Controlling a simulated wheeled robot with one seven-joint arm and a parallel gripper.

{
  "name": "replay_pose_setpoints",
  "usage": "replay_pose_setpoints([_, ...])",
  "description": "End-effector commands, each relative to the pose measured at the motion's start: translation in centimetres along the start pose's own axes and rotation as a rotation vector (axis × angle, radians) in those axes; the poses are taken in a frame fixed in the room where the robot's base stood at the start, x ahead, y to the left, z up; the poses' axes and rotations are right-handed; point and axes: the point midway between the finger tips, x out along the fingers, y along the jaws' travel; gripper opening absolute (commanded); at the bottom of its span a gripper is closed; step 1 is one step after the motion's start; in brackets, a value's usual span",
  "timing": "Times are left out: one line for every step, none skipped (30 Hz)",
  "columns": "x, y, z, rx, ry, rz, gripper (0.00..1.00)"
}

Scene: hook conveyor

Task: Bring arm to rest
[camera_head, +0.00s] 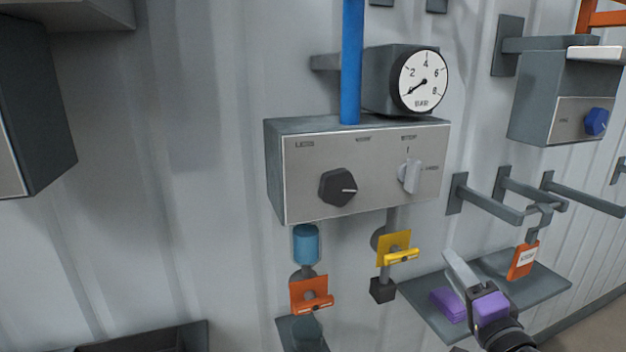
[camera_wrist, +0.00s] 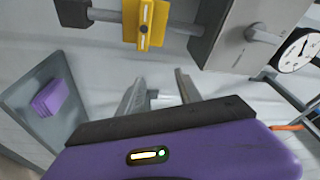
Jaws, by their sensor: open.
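My gripper (camera_head: 468,275) shows at the lower right of the head view, with a purple body and grey fingers. It is in front of a grey shelf on the wall and holds nothing that I can see. In the wrist view, its two fingers (camera_wrist: 160,95) stand apart with wall between them. A purple block (camera_head: 448,305) lies on the grey shelf (camera_head: 540,284) beside my gripper. The purple block also shows in the wrist view (camera_wrist: 50,97), left of the fingers and apart from them.
A control box (camera_head: 300,160) with two knobs hangs on the wall, with a pressure gauge (camera_head: 423,82) above. A yellow valve handle (camera_head: 396,247) and an orange one (camera_head: 311,294) sit below it. An orange tag (camera_head: 523,260) hangs from a hook over the shelf. A blue pipe (camera_head: 352,60) rises from the box.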

Motion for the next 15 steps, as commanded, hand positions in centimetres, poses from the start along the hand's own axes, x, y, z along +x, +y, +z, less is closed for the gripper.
replay_pose_setpoints([-1.3, 0.9, 0.2, -0.065, 0.024, 0.012, 0.42])
replay_pose_setpoints([-2.0, 1.3, 0.2, -0.104, 0.04, 0.017, 0.42])
replay_pose_setpoints([-2.9, 1.8, 0.2, -0.156, 0.059, 0.024, 0.42])
replay_pose_setpoints([-3.7, 2.1, 0.4, -0.196, 0.071, 0.03, 0.42])
replay_pose_setpoints([-4.5, 2.5, 0.5, -0.235, 0.082, 0.036, 0.42])
replay_pose_setpoints([-5.6, 3.0, 0.8, -0.288, 0.095, 0.046, 0.42])
replay_pose_setpoints([-6.6, 3.4, 0.9, -0.33, 0.105, 0.053, 0.42])
replay_pose_setpoints([-7.6, 3.9, 1.2, -0.372, 0.114, 0.061, 0.42])
replay_pose_setpoints([-9.0, 4.4, 1.6, -0.429, 0.123, 0.071, 0.42])
replay_pose_setpoints([-10.1, 4.8, 1.9, -0.472, 0.128, 0.079, 0.42])
replay_pose_setpoints([-11.3, 5.1, 2.3, -0.515, 0.132, 0.086, 0.42])
replay_pose_setpoints([-12.8, 5.5, 2.8, -0.571, 0.136, 0.096, 0.42])
replay_pose_setpoints([-13.9, 5.7, 3.2, -0.613, 0.138, 0.102, 0.42])
replay_pose_setpoints([-15.1, 6.0, 3.5, -0.651, 0.139, 0.108, 0.42])
replay_pose_setpoints([-16.6, 6.2, 4.1, -0.701, 0.138, 0.115, 0.42])
